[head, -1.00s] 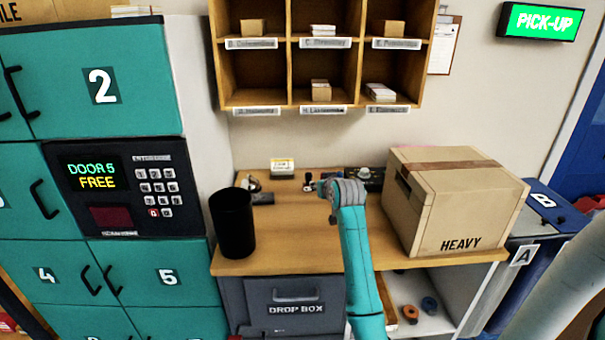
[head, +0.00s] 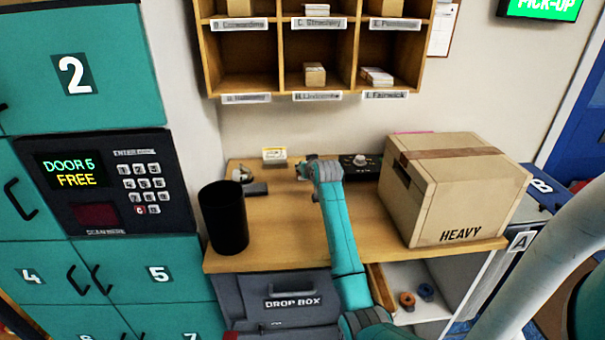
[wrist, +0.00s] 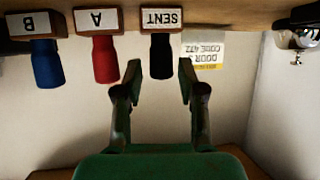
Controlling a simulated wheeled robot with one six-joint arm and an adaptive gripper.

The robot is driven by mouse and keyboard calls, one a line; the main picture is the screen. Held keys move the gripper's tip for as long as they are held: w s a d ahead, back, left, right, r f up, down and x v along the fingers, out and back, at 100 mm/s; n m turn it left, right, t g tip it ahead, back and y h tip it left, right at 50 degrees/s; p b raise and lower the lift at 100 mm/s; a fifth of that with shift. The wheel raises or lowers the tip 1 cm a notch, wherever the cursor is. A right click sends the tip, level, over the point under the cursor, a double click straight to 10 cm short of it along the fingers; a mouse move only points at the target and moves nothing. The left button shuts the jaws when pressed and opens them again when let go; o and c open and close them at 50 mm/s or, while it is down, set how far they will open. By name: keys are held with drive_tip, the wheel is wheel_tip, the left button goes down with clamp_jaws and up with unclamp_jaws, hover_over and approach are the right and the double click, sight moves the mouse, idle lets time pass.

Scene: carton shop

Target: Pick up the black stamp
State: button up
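The black stamp (wrist: 161,57) hangs upside down in the wrist view, its pale block labelled SENT and its black handle pointing down. My gripper (wrist: 160,70) is open, with one finger on either side of the handle's end in the picture. No contact shows, and I cannot tell the remaining depth. In the head view my gripper (head: 304,168) is over the back of the wooden counter (head: 285,225), where the arm's end hides the stamps.
In the wrist view a red stamp (wrist: 105,58) marked A and a blue stamp (wrist: 46,62) marked B stand beside it. A door-code card (wrist: 204,50) is close by. A black cup (head: 228,218) and a HEAVY carton (head: 450,195) flank the arm.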

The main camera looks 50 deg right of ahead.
drive_tip(key=shift+x, duration=1.55)
clamp_jaws()
wheel_tip(320, 180, up, 10)
